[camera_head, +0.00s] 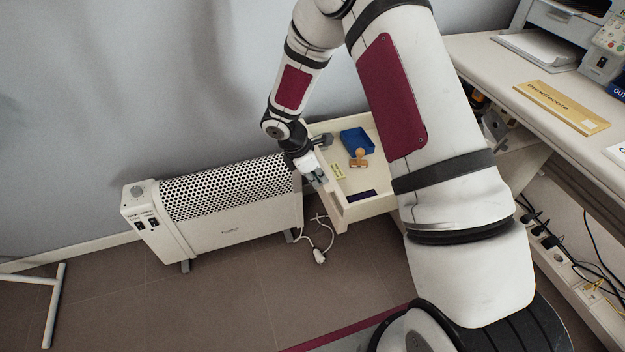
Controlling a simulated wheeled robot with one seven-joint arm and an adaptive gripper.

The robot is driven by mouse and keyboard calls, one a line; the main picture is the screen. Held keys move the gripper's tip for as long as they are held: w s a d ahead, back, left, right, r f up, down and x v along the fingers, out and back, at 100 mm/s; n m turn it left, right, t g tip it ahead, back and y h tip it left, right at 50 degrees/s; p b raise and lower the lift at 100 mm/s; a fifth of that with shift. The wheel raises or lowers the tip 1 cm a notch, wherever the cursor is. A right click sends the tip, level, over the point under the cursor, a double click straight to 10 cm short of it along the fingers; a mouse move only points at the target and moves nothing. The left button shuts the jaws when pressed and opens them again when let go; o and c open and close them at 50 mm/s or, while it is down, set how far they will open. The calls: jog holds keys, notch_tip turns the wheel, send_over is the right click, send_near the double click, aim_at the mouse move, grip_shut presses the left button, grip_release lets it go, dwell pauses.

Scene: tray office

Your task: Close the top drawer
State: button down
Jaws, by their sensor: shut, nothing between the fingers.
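The top drawer (368,208) is pulled out, and its open inside shows from above, between the white heater and my arm. It holds a blue tray (357,141), a wooden stamp (358,158), a yellow note (338,172) and a dark purple item (361,196). My gripper (317,181) is shut and empty at the drawer's left front side. I cannot tell whether it touches the drawer. My arm hides the right part of the drawer and most of the cabinet.
A white heater (230,205) stands close on the left, against the wall. A white plug and cord (320,256) lie on the floor below the drawer.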

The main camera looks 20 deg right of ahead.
jog(key=shift+d, duration=0.15)
jog(key=d+p, duration=0.6)
jog(key=d, duration=2.5)
